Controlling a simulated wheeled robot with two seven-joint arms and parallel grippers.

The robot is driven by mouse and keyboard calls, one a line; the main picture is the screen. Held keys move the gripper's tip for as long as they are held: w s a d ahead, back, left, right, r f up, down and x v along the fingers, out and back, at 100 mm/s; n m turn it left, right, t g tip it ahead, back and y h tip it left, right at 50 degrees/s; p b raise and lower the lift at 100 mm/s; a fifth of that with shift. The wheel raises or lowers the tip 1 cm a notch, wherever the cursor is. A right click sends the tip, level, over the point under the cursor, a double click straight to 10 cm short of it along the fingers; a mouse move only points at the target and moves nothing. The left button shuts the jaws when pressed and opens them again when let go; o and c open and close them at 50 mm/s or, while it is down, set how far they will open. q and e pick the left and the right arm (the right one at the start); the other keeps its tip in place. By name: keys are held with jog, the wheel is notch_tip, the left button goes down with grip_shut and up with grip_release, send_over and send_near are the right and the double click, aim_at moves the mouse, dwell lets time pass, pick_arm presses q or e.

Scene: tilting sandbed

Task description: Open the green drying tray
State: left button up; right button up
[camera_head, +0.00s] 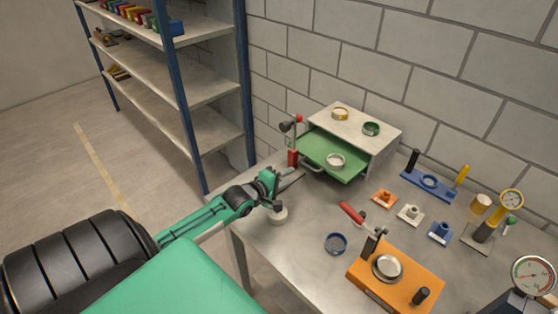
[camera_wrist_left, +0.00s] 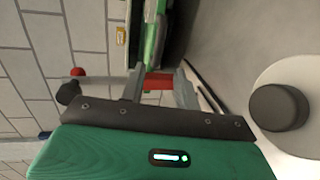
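The green drying tray (camera_head: 330,150) sticks out of the front of a pale cabinet (camera_head: 378,139), with a pale ring-shaped piece (camera_head: 335,160) on it. A grey bar handle (camera_head: 312,167) is on the tray's front. My left gripper (camera_head: 296,177) is just left of and in front of that handle, low over the table. In the left wrist view its two fingers (camera_wrist_left: 160,88) are apart, with a red block (camera_wrist_left: 157,80) showing between or behind them; I cannot tell whether they touch it. The green tray edge (camera_wrist_left: 155,30) shows above them. My right gripper is not in view.
A lever stand with a red block (camera_head: 293,158) is beside the cabinet's left. A pale weight with a knob (camera_head: 278,213) sits below my left gripper. A blue ring (camera_head: 336,243) and an orange fixture (camera_head: 397,277) are nearer. A shelf rack (camera_head: 185,90) stands at left.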

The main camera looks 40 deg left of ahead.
pick_arm(q)
jog(key=shift+v, duration=1.6)
jog(key=shift+f, duration=0.1)
